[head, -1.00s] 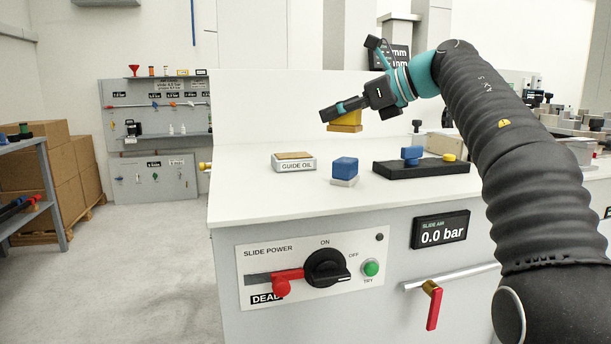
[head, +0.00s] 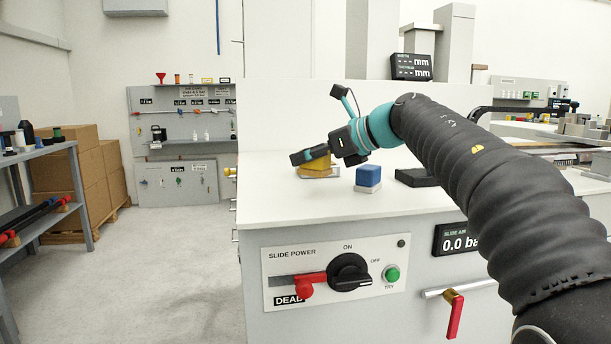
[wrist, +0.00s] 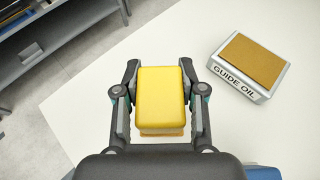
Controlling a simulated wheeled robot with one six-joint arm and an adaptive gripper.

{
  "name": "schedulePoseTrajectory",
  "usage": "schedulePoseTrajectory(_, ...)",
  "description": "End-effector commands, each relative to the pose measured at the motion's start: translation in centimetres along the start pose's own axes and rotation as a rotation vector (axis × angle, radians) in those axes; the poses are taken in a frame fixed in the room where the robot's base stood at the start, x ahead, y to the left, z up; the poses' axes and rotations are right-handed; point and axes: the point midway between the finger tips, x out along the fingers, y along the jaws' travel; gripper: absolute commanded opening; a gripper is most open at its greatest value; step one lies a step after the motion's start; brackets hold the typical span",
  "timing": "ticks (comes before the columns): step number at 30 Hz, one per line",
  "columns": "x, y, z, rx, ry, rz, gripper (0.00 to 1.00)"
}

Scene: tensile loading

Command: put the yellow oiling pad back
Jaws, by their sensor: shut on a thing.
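The yellow oiling pad (wrist: 162,88) is a rounded yellow block with a brownish underside. My gripper (wrist: 160,80) is shut on it, one finger on each side. In the head view my gripper (head: 310,156) and the pad (head: 318,166) are low over the left part of the white bench top. I cannot tell whether the pad touches anything beneath it. The white GUIDE OIL tray (wrist: 268,85) with a tan top lies on the bench to the right of the pad in the wrist view, apart from it. In the head view it is mostly hidden behind the pad and gripper.
A blue block on a pale base (head: 368,178) stands on the bench right of the pad. A dark tray (head: 415,178) is partly hidden by my arm. The bench top (head: 290,205) is clear in front. The slide power panel (head: 335,275) is on its front face.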

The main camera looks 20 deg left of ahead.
Motion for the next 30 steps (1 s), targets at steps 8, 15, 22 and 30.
schedulePoseTrajectory(8, 1.6, 0.3, -3.3, -0.001, 0.000, 0.004, 0.04)
schedulePoseTrajectory(15, 1.7, 0.3, -3.4, -0.002, -0.001, 0.005, 0.04)
schedulePoseTrajectory(22, 1.8, 0.3, -3.7, -0.001, 0.000, 0.005, 0.42)
schedulePoseTrajectory(30, 1.8, 0.3, -3.6, -0.001, 0.000, 0.005, 0.65)
